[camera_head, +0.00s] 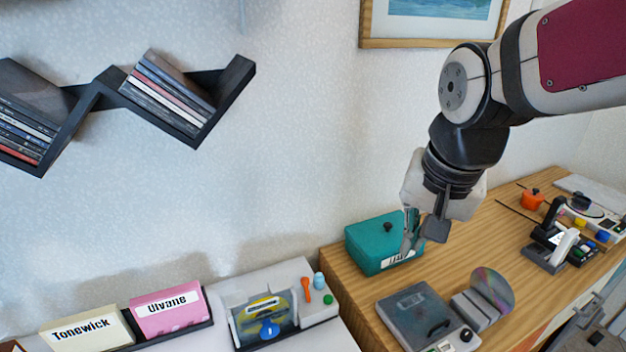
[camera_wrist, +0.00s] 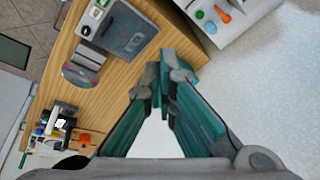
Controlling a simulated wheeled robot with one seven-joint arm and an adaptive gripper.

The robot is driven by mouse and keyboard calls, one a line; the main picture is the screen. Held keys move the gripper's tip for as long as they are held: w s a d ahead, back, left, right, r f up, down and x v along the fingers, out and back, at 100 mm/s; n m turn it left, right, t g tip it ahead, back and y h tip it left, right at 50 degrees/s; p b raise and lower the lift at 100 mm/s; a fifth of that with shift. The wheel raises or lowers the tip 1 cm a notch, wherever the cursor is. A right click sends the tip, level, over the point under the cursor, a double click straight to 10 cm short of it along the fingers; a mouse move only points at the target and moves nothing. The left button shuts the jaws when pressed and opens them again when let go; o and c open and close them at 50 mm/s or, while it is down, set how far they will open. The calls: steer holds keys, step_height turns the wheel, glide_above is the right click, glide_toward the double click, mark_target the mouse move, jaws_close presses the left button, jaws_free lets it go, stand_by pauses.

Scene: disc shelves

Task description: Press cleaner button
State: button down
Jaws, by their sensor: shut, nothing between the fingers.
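My gripper (camera_head: 412,248) points down in front of the right end of a teal box (camera_head: 368,243). In the wrist view my gripper's fingers (camera_wrist: 165,78) are together and empty; contact with the box cannot be told. A white machine (camera_head: 318,317) at the lower middle has a clear-lidded bay with a disc, a blue knob (camera_head: 269,330) and a green button (camera_head: 328,299). In the wrist view its green button (camera_wrist: 199,15) shows at the top right. It may be the cleaner; no label says so. My gripper is apart from it.
A grey lidded device (camera_head: 410,305) with a black knob stands on the wooden table (camera_head: 480,235), beside a disc stand (camera_head: 492,292). Small devices (camera_head: 575,240) crowd the right. A black wall shelf (camera_head: 235,85) holds disc cases. Labelled boxes (camera_head: 165,315) stand at lower left.

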steer(key=w+a+f+m+g+p, duration=0.1)
steer(key=w+a+f+m+p, duration=0.1)
steer(key=w+a+f+m, duration=0.3)
steer(key=m+g+p, duration=0.2)
steer(key=m, duration=0.1)
glide_above(328, 297)
steer(key=s+d, duration=0.1)
steer(key=d, duration=0.1)
step_height(328, 297, down, 8)
steer(key=shift+s+a+r+y, duration=0.15)
steer(key=shift+a+r+y, duration=0.1)
steer(key=shift+y, duration=0.15)
steer(key=shift+f, duration=0.1)
steer(key=f, duration=0.4)
steer(key=a+f+p, duration=0.1)
steer(key=f, duration=0.4)
steer(key=w+f+p, duration=0.1)
steer(key=f, duration=0.3)
steer(key=shift+a+f, duration=0.15)
steer(key=shift+f, duration=0.2)
steer(key=shift+w, duration=0.1)
